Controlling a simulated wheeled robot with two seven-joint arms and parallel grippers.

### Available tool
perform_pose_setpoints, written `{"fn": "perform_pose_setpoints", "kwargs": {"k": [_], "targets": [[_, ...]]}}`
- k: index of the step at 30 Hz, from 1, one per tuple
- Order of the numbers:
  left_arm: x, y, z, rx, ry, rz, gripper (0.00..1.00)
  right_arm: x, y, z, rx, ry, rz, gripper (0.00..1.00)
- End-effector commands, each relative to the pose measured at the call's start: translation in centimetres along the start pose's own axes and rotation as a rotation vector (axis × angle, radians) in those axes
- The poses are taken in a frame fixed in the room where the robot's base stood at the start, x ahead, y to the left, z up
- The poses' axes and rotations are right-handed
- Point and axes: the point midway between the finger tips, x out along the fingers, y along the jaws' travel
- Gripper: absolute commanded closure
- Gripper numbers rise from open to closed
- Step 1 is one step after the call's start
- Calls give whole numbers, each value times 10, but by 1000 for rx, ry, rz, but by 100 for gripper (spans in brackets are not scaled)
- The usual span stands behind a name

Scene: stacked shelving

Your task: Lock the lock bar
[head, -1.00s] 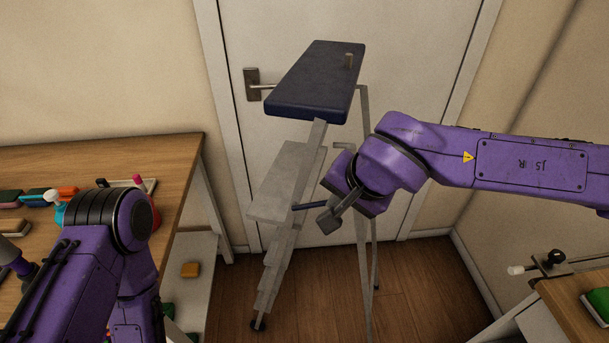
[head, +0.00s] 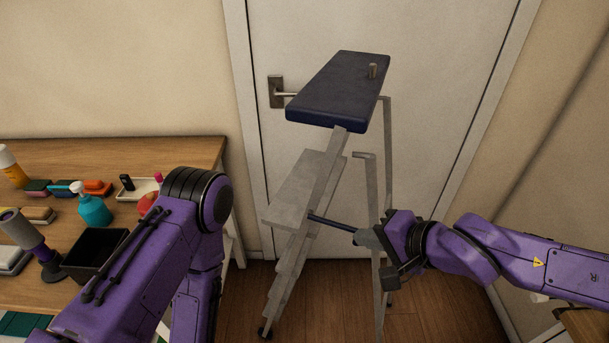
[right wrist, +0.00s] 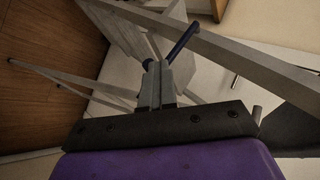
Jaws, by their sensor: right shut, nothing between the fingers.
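A grey stepladder (head: 308,190) with a dark blue top (head: 338,90) stands open in front of the door. The lock bar, a thin dark blue bar (head: 330,223), reaches from the ladder's step side toward the right rear leg and slopes down to the right. My right gripper (head: 366,238) is shut and empty at the bar's right end, which it partly hides. In the right wrist view the closed fingers (right wrist: 154,82) are close beside the blue bar (right wrist: 183,40); I cannot tell whether they touch. My left arm comes in at the left; its gripper is not in view.
A white door (head: 420,140) with a handle (head: 277,92) is behind the ladder. At the left, a wooden table (head: 150,150) holds a teal spray bottle (head: 93,207), a black bin (head: 92,250) and other items. Some wooden floor (head: 430,310) is clear.

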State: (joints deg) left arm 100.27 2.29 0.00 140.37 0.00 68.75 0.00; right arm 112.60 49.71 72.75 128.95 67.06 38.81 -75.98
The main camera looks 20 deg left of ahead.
Motion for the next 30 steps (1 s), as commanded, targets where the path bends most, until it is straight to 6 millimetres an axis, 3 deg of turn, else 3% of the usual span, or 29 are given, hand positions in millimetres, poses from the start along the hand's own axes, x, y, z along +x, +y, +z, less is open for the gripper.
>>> {"fn": "perform_pose_setpoints", "kwargs": {"k": [14, 17, 24, 26, 30], "targets": [[0, 0, 0, 0, 0, 0, 47, 3, 7, 2, 9, -6, 16, 100], [-8, -1, -3, 0, 0, 0, 47, -2, 1, 1, 9, -6, 17, 100], [-61, -5, -26, 0, 0, 0, 47, -32, -39, -3, -1, -4, 7, 100], [-55, -5, -23, 0, 1, 1, 47, -40, -31, -5, 2, 2, 4, 100], [-57, -5, -23, 0, 0, 0, 47, -75, -28, -5, 0, 2, -1, 100]]}}
